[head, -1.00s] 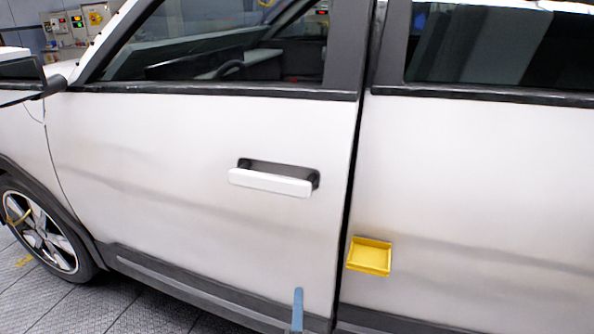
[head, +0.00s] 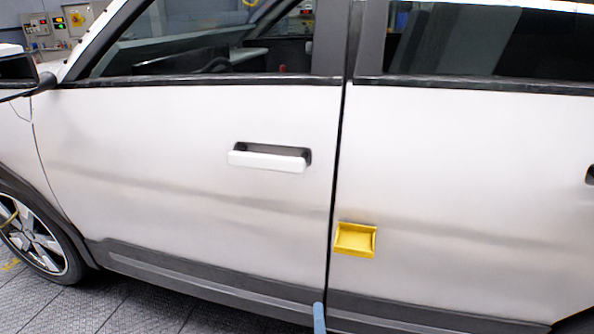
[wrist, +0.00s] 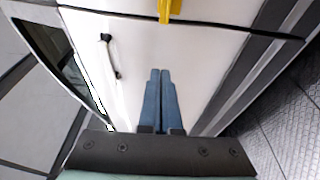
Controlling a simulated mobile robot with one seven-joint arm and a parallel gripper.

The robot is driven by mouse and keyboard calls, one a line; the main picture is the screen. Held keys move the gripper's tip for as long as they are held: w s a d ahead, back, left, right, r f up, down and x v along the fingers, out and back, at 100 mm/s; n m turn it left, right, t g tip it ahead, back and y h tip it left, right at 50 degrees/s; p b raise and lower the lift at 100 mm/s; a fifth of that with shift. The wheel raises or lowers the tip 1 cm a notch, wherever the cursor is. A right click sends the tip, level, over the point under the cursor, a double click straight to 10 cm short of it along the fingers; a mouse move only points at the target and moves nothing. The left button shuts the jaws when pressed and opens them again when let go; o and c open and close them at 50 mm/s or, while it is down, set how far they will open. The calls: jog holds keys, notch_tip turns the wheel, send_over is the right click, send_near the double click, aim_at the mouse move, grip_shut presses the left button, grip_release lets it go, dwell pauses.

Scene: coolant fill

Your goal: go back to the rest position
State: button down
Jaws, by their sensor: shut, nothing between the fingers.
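My gripper (wrist: 161,75) shows in the wrist view with its two blue fingers side by side, shut and empty. It points toward the side of a white car (wrist: 205,45), apart from the door handle (wrist: 108,52). In the head view, a blue tip of my gripper (head: 319,316) shows at the bottom edge, in front of the car's lower sill. The rest of the gripper is out of that view.
The white car's front door (head: 180,200) fills the head view, with its white handle (head: 268,159). A yellow tray (head: 355,241) is on the rear door by the door gap. A front wheel (head: 32,240) stands at left on the grey tiled floor (head: 120,310).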

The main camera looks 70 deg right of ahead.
jog(key=shift+s+a, duration=0.15)
jog(key=shift+s, duration=0.8)
